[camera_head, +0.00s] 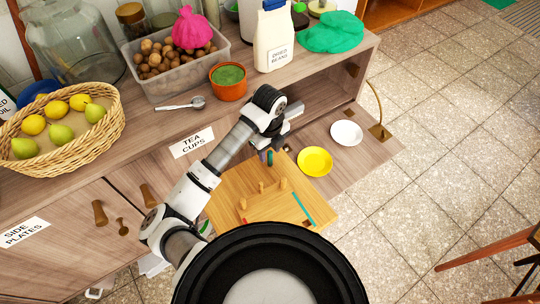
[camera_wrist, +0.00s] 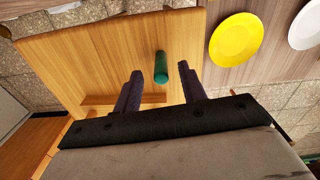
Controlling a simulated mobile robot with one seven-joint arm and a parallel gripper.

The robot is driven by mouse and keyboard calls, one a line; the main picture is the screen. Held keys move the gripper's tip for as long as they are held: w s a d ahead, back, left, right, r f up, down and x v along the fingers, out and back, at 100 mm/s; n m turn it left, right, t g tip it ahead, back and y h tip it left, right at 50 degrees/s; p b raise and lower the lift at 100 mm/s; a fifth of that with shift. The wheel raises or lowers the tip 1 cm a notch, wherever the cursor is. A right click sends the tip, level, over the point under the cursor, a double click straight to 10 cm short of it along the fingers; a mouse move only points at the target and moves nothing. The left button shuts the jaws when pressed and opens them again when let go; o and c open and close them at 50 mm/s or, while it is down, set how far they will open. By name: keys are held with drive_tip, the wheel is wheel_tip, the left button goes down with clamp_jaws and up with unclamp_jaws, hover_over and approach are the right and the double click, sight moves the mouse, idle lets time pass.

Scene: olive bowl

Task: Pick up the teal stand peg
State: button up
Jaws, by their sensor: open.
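The teal peg (camera_wrist: 161,66) stands out from a light wooden board (camera_wrist: 95,60) in the wrist view. My gripper (camera_wrist: 160,76) is open, with one dark purple finger on each side of the peg and a gap on both sides. The peg's near end lies between the fingertips. In the head view my gripper (camera_head: 271,157) is over the back part of the wooden board (camera_head: 235,180), and the peg's teal end (camera_head: 270,158) shows small beside a finger. My wrist and fingers partly hide that spot.
Light wooden pegs (camera_head: 262,187) stand on the board, and a teal strip (camera_head: 303,208) lies along its right side. A yellow plate (camera_head: 315,161) and a white plate (camera_head: 346,133) lie right of it. The cabinet top above holds a tub, bowl and bottle.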

sight(270, 158)
drive_tip(key=shift+d+f, duration=0.1)
drive_tip(key=shift+f, duration=1.35)
clamp_jaws()
drive_tip(key=shift+r, duration=0.1)
